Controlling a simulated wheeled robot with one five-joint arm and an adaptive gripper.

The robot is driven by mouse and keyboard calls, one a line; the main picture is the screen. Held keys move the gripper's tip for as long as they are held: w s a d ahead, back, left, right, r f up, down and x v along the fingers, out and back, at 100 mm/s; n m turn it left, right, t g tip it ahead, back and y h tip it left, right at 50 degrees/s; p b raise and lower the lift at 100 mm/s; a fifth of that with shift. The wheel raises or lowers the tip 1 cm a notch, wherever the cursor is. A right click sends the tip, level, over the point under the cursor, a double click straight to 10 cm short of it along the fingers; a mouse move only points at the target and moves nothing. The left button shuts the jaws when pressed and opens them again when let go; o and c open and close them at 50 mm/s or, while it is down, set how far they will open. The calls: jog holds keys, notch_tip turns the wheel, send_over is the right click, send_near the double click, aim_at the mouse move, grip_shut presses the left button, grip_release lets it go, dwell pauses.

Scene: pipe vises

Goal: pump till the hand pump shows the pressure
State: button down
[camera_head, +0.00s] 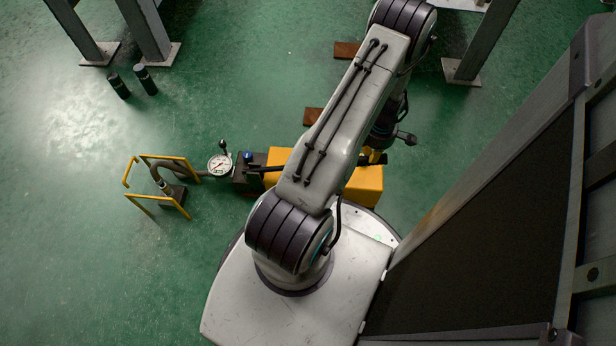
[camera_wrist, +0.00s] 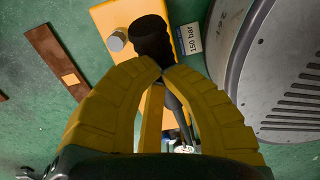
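The hand pump (camera_head: 365,187) is a yellow block on the green floor, partly hidden behind my arm. Its round white gauge (camera_head: 220,164) is at its left end; the needle is too small to read. The black-gripped pump lever (camera_wrist: 151,42) runs lengthwise over the yellow body. In the wrist view, my gripper's yellow fingers (camera_wrist: 163,70) come together around the lever just below the thick end of its grip. In the head view, my gripper (camera_head: 375,156) is mostly hidden under my arm.
A yellow tubular frame (camera_head: 160,185) with a hose stands left of the gauge. Two black cylinders (camera_head: 132,81) stand at the upper left near grey steel legs (camera_head: 148,30). Brown plates (camera_head: 346,50) lie beyond the pump. A large dark panel (camera_head: 480,240) rises at the right.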

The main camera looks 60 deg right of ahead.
jog(key=shift+s+d+f+b, duration=0.1)
jog(key=shift+s+f+b, duration=0.1)
jog(key=shift+f+b, duration=0.45)
jog(key=shift+s+d+f+b, duration=0.15)
jog(key=shift+f+b, duration=0.25)
jog(key=shift+f, duration=0.45)
jog(key=shift+s+a+f+b, duration=0.1)
jog(key=shift+s+f+b, duration=0.15)
jog(key=shift+f+b, duration=0.4)
jog(key=shift+f, duration=0.2)
jog(key=shift+s+d+f+b, duration=0.15)
jog(key=shift+s+f+b, duration=0.1)
jog(key=shift+f+b, duration=0.75)
jog(key=shift+s+d+f+b, duration=0.1)
jog(key=shift+s+f+b, duration=0.1)
jog(key=shift+f+b, duration=0.8)
jog(key=shift+f, duration=0.15)
jog(key=shift+f, duration=0.1)
jog(key=shift+s+d+f, duration=0.1)
jog(key=shift+f, duration=1.05)
jog(key=shift+s+f, duration=0.1)
jog(key=shift+f, duration=1)
